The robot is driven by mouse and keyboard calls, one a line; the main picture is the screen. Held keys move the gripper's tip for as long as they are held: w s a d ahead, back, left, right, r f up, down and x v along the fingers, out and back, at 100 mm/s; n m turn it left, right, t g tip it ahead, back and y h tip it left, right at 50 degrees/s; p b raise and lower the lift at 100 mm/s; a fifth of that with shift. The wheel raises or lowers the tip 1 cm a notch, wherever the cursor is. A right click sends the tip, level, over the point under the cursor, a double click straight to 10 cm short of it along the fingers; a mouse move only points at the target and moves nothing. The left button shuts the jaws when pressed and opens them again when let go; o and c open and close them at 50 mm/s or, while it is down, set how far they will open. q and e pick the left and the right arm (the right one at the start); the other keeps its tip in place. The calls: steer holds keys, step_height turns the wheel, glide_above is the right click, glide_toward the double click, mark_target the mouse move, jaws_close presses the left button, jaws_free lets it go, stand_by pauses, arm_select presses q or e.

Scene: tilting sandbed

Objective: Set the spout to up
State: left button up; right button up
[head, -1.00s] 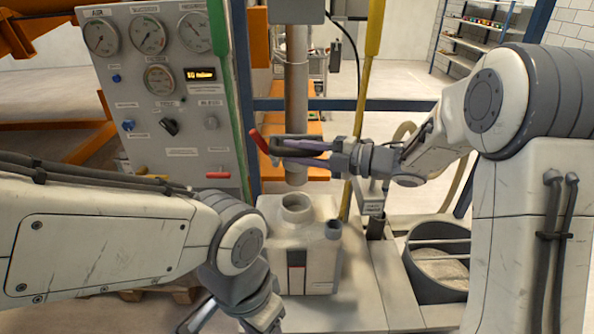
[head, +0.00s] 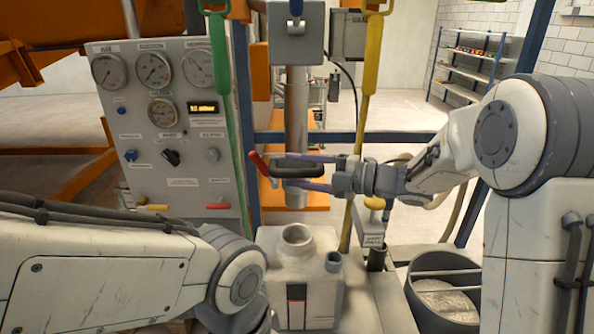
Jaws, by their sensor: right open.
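The spout (head: 296,115) is a vertical grey metal pipe. Its lower end hangs a little above the open neck of a pale canister (head: 292,262), with a visible gap between them. A dark handle (head: 297,170) crosses the front of the pipe, and a red lever end (head: 259,164) sticks out to its left. My right gripper (head: 289,171) comes in from the right. Its two purple fingers are apart, one above and one below the dark handle. Whether they touch it, I cannot tell. My left arm crosses the lower left, and its gripper is below the picture.
A gauge panel (head: 165,75) stands left. A green bar (head: 222,90) and a yellow bar (head: 368,90) flank the pipe. A round sand bucket (head: 420,310) stands lower right. Shelves (head: 470,65) are far behind, with open floor before them.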

steer(key=b+v, duration=0.4)
steer(key=v, duration=0.6)
